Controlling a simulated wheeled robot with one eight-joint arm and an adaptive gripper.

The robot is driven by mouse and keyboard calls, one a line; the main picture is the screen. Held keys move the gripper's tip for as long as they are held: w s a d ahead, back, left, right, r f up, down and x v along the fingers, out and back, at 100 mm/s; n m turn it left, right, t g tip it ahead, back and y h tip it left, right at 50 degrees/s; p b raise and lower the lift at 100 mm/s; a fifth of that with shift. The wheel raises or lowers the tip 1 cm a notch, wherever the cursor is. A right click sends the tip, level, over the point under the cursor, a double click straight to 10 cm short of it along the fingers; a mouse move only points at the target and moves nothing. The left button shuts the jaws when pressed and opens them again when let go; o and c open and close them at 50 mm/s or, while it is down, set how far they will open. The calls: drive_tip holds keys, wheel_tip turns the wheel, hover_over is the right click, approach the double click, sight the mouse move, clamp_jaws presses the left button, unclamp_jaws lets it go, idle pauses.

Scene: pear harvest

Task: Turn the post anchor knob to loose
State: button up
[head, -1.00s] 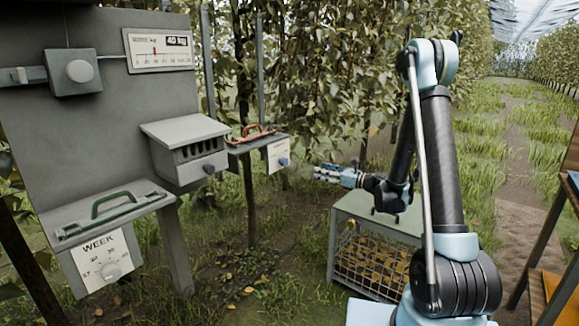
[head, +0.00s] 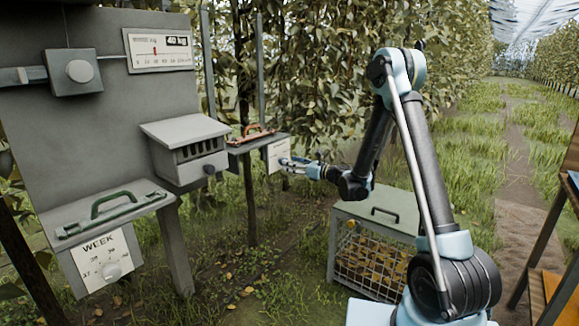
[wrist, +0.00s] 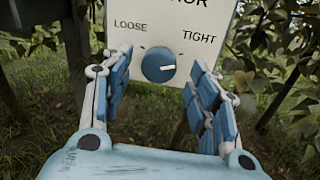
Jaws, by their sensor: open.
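The post anchor knob (wrist: 158,64) is a round blue dial on a white plate (wrist: 205,22) in the wrist view. The plate reads LOOSE at the left and TIGHT at the right. A light mark on the knob's face points right, below the TIGHT label. My gripper (wrist: 160,88) is open, with one finger pad to the left of the knob and one to the right. The fingers look apart from the knob. In the head view my gripper (head: 287,163) is at the plate (head: 276,154) and covers the knob there.
A shelf with a red-handled tool (head: 255,134) adjoins the plate. A grey vented box (head: 186,150) and a panel with a WEEK dial (head: 110,270) stand at the left. A wire-sided crate (head: 372,250) stands below my arm.

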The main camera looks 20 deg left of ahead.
drive_tip(key=shift+x, duration=1)
drive_tip(key=c, duration=1.1)
drive_tip(key=shift+o, duration=0.2)
